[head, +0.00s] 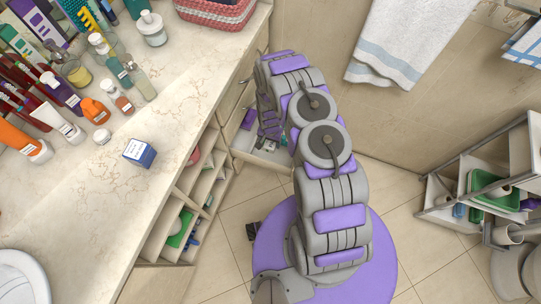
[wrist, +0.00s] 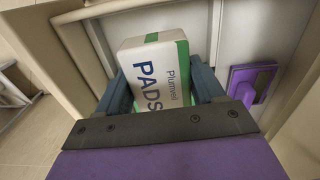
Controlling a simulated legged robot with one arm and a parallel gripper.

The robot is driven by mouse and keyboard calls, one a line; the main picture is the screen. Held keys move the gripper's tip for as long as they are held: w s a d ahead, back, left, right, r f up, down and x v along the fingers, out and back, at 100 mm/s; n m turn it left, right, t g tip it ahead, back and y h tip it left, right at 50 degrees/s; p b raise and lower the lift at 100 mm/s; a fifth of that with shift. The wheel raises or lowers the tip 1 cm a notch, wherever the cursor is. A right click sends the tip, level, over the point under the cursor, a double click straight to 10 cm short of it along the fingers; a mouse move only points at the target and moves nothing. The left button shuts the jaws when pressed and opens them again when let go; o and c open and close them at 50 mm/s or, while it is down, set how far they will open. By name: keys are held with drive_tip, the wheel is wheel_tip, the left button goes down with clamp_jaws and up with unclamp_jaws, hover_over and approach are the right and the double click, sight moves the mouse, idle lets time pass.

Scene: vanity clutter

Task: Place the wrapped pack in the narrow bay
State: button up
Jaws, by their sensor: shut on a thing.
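The wrapped pack (wrist: 160,78), white with green bands and the words "Plumveil PADS", shows in the wrist view between the two fingers of my gripper (wrist: 162,88). My gripper is shut on it, one finger along each side. The pack is tilted slightly, with a pale wall behind it and a cream divider (wrist: 80,52) to its left. In the head view my gripper (head: 271,128) is at the open cabinet section (head: 262,157) beyond the counter's right edge. My arm hides much there, and I cannot make out the pack. I cannot tell which bay is the narrow one.
A purple object (wrist: 254,78) is at the wall right of the pack. The marble counter (head: 75,235) holds bottles, tubes and a blue box (head: 140,153). Cabinet shelves (head: 190,212) below hold small items. Another shelf unit (head: 480,180) stands right, with floor between.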

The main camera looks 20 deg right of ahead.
drive_tip(key=f, duration=0.2)
drive_tip(key=d+f+b, duration=0.1)
drive_tip(key=f, duration=0.1)
drive_tip(key=f+b, duration=0.1)
drive_tip(key=f, duration=0.2)
drive_tip(key=shift+s+d, duration=0.1)
drive_tip(key=shift+d, duration=0.25)
drive_tip(key=shift+a+f, duration=0.25)
drive_tip(key=shift+f, duration=0.05)
drive_tip(key=f, duration=0.1)
drive_tip(key=f+b, duration=0.1)
drive_tip(key=f, duration=0.1)
drive_tip(key=shift+a, duration=0.35)
drive_tip(key=shift+d+f, duration=0.15)
drive_tip(key=shift+f, duration=0.1)
drive_tip(key=shift+d, duration=0.45)
drive_tip(key=o, duration=1.2)
drive_tip(key=shift+a, duration=0.4)
